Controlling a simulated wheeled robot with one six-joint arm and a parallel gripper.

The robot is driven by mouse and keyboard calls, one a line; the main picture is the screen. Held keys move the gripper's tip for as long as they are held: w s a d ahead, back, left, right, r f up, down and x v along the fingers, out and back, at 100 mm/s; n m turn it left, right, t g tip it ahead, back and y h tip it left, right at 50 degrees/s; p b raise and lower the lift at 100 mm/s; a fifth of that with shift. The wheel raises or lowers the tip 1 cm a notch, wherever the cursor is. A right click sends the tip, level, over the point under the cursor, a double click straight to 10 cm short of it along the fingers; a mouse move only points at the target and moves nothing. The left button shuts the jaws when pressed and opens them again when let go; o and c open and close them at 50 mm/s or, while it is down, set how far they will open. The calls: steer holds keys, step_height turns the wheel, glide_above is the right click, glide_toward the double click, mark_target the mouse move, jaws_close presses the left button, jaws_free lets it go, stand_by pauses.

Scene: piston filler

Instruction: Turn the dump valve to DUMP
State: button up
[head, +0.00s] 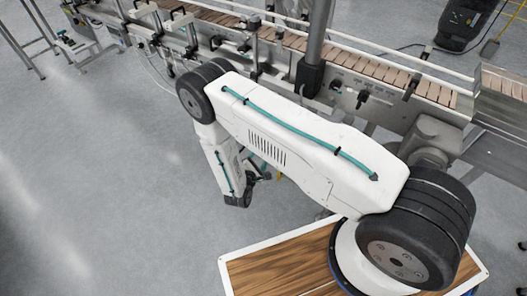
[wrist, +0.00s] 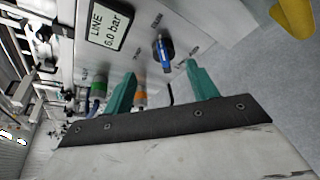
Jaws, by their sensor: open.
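A valve with a blue handle (wrist: 165,52) sits on a grey metal panel (wrist: 212,20) in the wrist view. I take it for the dump valve, but the small labels around it are too small to read. Its handle runs roughly up and down in the picture. My gripper (wrist: 159,69) has two green fingers, spread apart with nothing between them. The blue handle lies just beyond the fingertips, between them in the picture; I see no contact. In the head view my arm hangs down at the middle, and the valve cannot be made out.
A display (wrist: 108,23) reading LINE 6.0 bar is on the panel, left of the valve. A green fitting (wrist: 97,90) and an orange one (wrist: 140,98) lie near the left finger. A yellow part (wrist: 296,16) is at upper right. A conveyor (head: 350,62) runs behind my arm; open floor lies left.

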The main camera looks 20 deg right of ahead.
steer(key=x, duration=0.7)
steer(key=shift+w+d+f, duration=0.15)
steer(key=shift+w+f, duration=0.05)
steer(key=shift+f, duration=0.3)
steer(key=c, duration=1)
